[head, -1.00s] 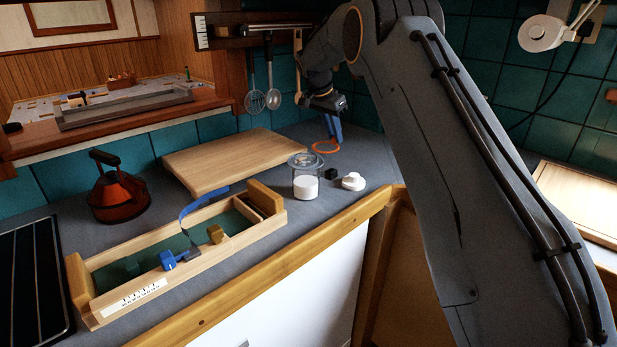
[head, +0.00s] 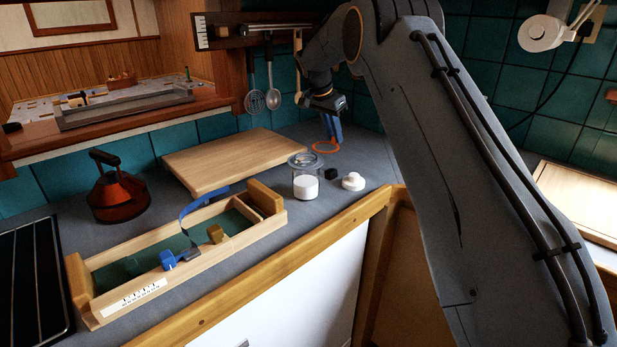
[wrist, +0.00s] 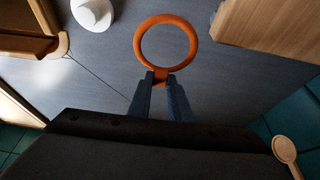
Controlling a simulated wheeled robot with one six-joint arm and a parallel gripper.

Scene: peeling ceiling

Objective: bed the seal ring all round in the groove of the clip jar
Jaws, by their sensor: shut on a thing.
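The orange seal ring (head: 325,146) is at the back of the counter in the head view. My gripper (head: 333,138) is shut on the ring's near edge in the wrist view, where the blue fingers (wrist: 162,78) pinch a tab of the ring (wrist: 138,41). Whether the ring touches the counter or hangs just above it I cannot tell. The clip jar (head: 305,184) stands upright on the counter, clear glass with white contents, with its lid or rim at the top. Its groove is too small to make out. The ring is behind and to the right of the jar, apart from it.
A white knobbed object (head: 353,181) and a small black block (head: 331,173) stand right of the jar. A wooden board (head: 225,158) lies left, a wooden tray (head: 120,303) in front of it, and a red kettle (head: 118,192) farther left. Utensils hang behind.

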